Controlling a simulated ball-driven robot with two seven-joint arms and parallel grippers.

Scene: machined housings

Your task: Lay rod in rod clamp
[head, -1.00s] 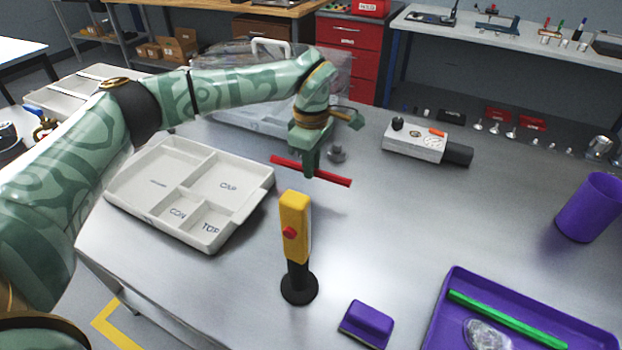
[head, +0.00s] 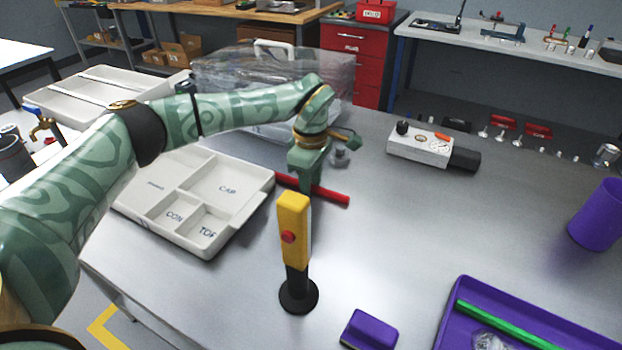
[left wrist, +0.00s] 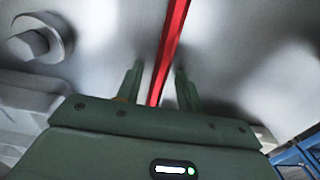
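A red rod (head: 328,195) lies level at or close to the metal tabletop, right of the white tray; it also shows in the left wrist view (left wrist: 172,40). My left gripper (head: 305,190) points down over the rod. In the left wrist view its two fingers (left wrist: 159,66) stand on either side of the rod, with a gap on each side, so it looks open around the rod. A green rod (head: 505,325) lies in a purple tray (head: 450,318) at the front right. I cannot make out a rod clamp. My right gripper is not in view.
The white tray (head: 236,236) is left of the rod. A yellow post with a red button (head: 293,232) stands in front.

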